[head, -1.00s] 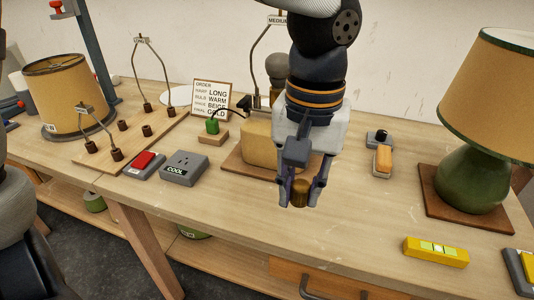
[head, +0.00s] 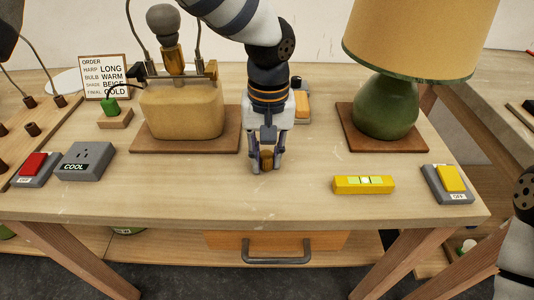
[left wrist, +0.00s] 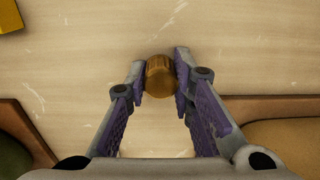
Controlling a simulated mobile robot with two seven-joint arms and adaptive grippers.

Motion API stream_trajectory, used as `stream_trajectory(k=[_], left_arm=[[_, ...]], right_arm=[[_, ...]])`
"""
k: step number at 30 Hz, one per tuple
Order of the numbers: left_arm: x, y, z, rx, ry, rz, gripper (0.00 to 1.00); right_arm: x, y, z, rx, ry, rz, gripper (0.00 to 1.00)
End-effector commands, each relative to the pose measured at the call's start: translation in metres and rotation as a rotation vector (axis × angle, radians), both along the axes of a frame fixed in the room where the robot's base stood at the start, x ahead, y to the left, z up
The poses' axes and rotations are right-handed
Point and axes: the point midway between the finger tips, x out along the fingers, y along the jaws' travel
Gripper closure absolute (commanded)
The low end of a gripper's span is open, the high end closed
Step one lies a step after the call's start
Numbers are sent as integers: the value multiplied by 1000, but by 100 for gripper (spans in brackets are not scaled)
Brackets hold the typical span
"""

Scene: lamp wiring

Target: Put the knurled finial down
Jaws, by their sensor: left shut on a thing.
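The knurled finial (head: 266,161) is a small brown-gold cylinder. My left gripper (head: 267,165) is shut on it, with the fingers pointing down over the front middle of the table (head: 300,208). In the left wrist view the finial (left wrist: 159,76) sits between the two fingertips (left wrist: 164,72) with bare wood below it. I cannot tell whether its underside touches the table. A part of my right arm shows at the right edge of the head view, but its gripper is out of view.
A tan lamp base (head: 184,112) on a board stands left of my gripper; a green lamp (head: 386,108) stands to the right. A yellow level (head: 363,185) and a yellow switch (head: 451,179) lie at front right. A grey socket box (head: 86,160) and red switch (head: 33,166) are at left.

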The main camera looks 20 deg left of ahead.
Motion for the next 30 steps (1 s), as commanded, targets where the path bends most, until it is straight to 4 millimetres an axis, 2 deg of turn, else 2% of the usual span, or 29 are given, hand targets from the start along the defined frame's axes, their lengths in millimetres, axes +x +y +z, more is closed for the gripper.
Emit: stream_trajectory(k=[6, 7, 9, 17, 20, 30], left_arm=[[0, 0, -3, 1, -1, 0, 100], [0, 0, -2, 0, -1, 0, 71], [0, 0, -2, 0, -1, 0, 58], [0, 0, -2, 0, -1, 0, 58], [0, 0, 6, -1, -3, 1, 58], [1, -2, 95, 0, -6, 0, 58]], right_arm=[[1, 0, 1, 0, -3, 0, 60], [1, 0, 1, 0, -2, 0, 60], [1, 0, 1, 0, -2, 0, 60], [1, 0, 1, 0, -2, 0, 60], [1, 0, 1, 0, -3, 0, 60], [10, 0, 10, 1, -35, 0, 60]])
